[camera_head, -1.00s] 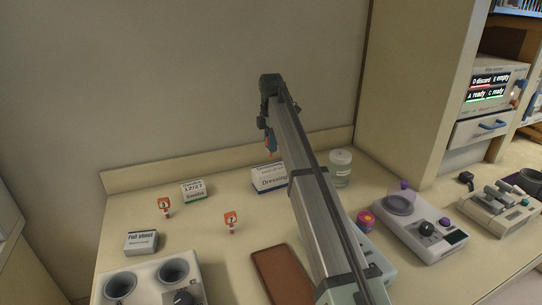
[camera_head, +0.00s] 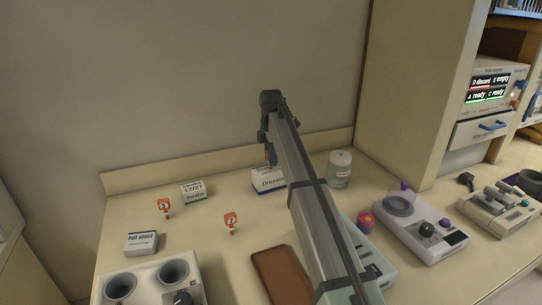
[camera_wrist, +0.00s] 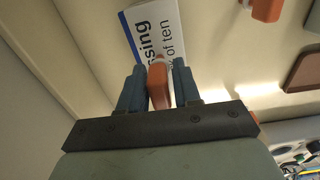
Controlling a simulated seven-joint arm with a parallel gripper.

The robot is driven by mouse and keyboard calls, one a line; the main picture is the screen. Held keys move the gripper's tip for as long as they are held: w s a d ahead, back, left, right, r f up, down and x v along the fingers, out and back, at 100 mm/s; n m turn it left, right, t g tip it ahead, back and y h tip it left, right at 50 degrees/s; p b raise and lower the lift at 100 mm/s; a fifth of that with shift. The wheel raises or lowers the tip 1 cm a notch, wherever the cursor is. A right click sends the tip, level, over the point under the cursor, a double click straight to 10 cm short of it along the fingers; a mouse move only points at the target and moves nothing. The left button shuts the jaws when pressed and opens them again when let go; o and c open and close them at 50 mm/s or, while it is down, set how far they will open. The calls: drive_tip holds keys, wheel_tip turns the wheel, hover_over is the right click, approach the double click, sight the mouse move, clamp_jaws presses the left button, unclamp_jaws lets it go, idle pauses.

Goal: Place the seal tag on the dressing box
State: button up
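My gripper (camera_wrist: 159,90) is shut on an orange seal tag (camera_wrist: 158,84), which sits between its two blue fingers. In the head view, the tag (camera_head: 270,155) shows at the arm's end, just above the dressing box (camera_head: 267,184). The box is white with a blue edge and dark lettering, near the back wall, and my arm covers its right part. In the wrist view, the box (camera_wrist: 152,30) lies just beyond the fingertips and the tag overlaps it. I cannot tell whether the tag touches the box.
Two orange numbered tags (camera_head: 164,206) (camera_head: 230,220) stand on the counter to the left, near the swabs box (camera_head: 194,193) and the foil sheet box (camera_head: 141,243). A lidded clear jar (camera_head: 340,170) stands right of the dressing box. A brown mat (camera_head: 280,272) lies in front.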

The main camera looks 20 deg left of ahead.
drive_tip(key=shift+o, duration=1.3)
wheel_tip(320, 180, up, 12)
drive_tip(key=shift+r, duration=0.2)
